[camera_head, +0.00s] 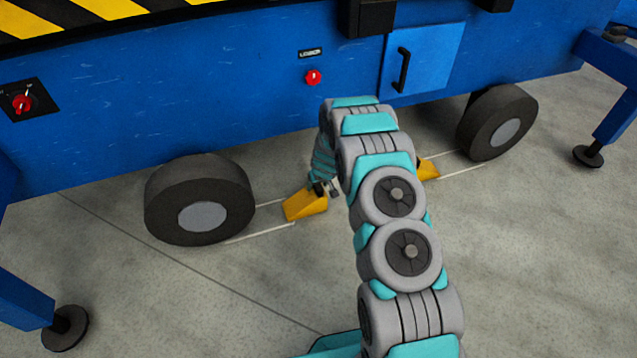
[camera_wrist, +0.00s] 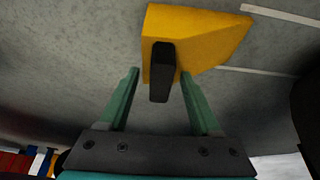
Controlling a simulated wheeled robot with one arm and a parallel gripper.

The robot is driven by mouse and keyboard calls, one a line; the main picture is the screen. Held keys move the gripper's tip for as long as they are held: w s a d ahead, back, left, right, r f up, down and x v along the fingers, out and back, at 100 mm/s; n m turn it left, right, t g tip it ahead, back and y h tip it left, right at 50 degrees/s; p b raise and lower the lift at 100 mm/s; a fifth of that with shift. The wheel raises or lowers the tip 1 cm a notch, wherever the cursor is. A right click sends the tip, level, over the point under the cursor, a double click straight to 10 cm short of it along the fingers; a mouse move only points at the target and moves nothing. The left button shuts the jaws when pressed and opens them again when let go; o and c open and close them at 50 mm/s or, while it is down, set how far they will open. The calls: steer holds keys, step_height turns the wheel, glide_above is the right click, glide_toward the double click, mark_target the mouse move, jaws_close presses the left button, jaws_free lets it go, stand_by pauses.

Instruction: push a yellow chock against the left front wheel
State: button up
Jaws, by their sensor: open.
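The left wheel (camera_head: 200,195) is black with a grey hub and stands on the floor under the blue machine. A yellow wedge-shaped chock (camera_head: 305,205) lies on the floor to its right, between two white lines, with a gap between it and the tyre. The chock also shows in the wrist view (camera_wrist: 205,38), with a black handle (camera_wrist: 161,72) on it. My gripper (camera_wrist: 160,72) is open, its green fingers on either side of the handle, nearer the right finger. In the head view my gripper (camera_head: 324,188) is at the chock's right end, partly hidden by my arm.
A second yellow chock (camera_head: 428,169) lies behind my arm, left of the right wheel (camera_head: 497,122). The blue body (camera_head: 250,110) overhangs the chocks. Outrigger feet (camera_head: 65,328) stand at both sides. The floor in front is clear.

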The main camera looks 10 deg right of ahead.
jaws_close()
stand_by(0.6)
